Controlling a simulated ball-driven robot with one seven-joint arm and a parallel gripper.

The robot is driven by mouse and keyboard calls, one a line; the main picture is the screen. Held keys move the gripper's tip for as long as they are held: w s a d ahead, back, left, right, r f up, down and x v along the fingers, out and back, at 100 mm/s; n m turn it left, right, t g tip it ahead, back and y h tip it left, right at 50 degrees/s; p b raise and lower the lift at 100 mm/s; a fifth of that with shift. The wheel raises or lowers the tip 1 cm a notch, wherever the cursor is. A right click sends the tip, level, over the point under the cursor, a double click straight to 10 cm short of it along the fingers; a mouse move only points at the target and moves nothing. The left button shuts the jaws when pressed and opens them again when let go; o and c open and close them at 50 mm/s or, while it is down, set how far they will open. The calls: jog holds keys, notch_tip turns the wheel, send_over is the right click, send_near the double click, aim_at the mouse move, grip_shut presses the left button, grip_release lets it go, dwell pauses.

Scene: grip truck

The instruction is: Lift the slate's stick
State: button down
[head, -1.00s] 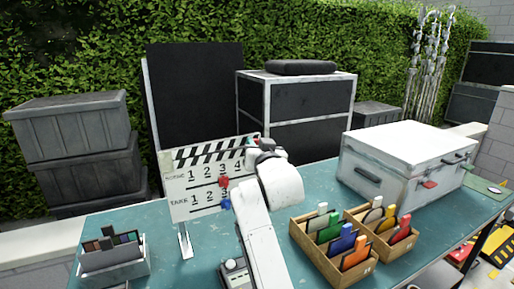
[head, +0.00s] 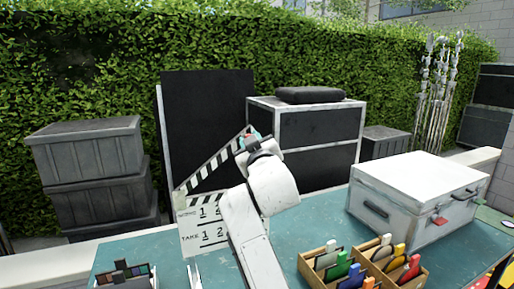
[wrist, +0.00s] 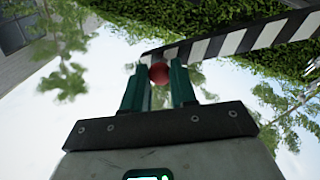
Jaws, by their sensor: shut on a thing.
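The white slate (head: 188,238) stands upright on the teal table, partly hidden behind my arm. Its black-and-white striped stick (head: 213,167) is tilted up, its left end low at the slate's top left corner and its right end high. My gripper (head: 248,138) is at the stick's raised right end. In the wrist view, my gripper's two green fingers (wrist: 158,80) are shut on a red knob (wrist: 158,73) at the end of the striped stick (wrist: 240,41).
A small holder of colour chips (head: 125,275) is at the left. Black cases and a hedge stand behind the table.

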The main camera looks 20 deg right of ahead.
jog(key=shift+a+r, duration=0.3)
jog(key=shift+r, duration=0.05)
jog(key=c, duration=0.9)
grip_release()
jog(key=s+a+f+b, duration=0.1)
jog(key=s+b, duration=0.1)
jog(key=s, duration=0.8)
jog(key=shift+s+a+f, duration=0.2)
jog(key=shift+s+a, duration=0.1)
